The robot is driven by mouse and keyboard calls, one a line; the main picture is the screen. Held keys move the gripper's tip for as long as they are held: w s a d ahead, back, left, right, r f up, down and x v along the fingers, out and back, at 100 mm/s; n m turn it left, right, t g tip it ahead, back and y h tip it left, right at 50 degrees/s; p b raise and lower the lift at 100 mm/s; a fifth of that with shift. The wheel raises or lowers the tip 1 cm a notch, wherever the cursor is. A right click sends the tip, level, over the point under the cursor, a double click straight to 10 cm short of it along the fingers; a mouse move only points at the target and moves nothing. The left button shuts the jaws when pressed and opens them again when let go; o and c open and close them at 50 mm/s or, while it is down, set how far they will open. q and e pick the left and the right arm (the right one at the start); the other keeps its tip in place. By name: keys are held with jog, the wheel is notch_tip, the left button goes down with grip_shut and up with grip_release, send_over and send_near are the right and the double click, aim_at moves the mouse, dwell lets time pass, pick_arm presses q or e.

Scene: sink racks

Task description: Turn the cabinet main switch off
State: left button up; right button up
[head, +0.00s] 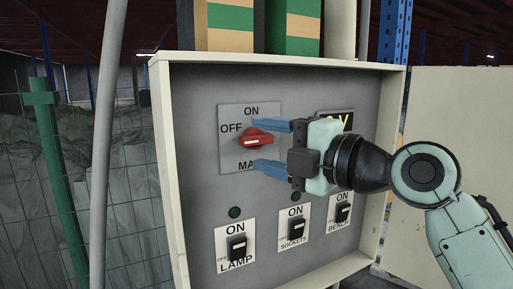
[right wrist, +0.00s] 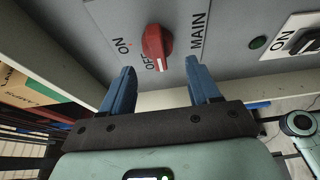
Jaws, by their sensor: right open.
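The red main switch (head: 254,138) sits on a square plate in the upper part of the grey cabinet panel, with ON above, OFF to its left and MAIN below. Its handle lies roughly sideways, and its white mark is at the end toward OFF. The switch also shows in the right wrist view (right wrist: 157,43), with the white mark at its lower end beside the OFF label. My right gripper (head: 255,144) is open, its blue fingers above and below the switch in the head view. In the right wrist view the fingertips (right wrist: 159,66) appear short of the knob, holding nothing.
Below are black LAMP (head: 236,247), SOCKETS (head: 296,229) and BENCH (head: 342,212) switches, with green lights above the first two. The cabinet's cream rim (head: 166,170) projects around the panel. Its open door (head: 455,110) stands at the right. A mesh fence (head: 60,180) is at the left.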

pick_arm(q)
jog(key=s+f+b, duration=0.1)
jog(key=f, duration=0.1)
jog(key=s+f+b, duration=0.1)
jog(key=shift+s+f, duration=0.35)
jog(key=shift+s, duration=0.05)
pick_arm(e)
jog(key=v, duration=1)
jog(key=shift+s+d, duration=0.2)
jog(key=shift+s, duration=0.1)
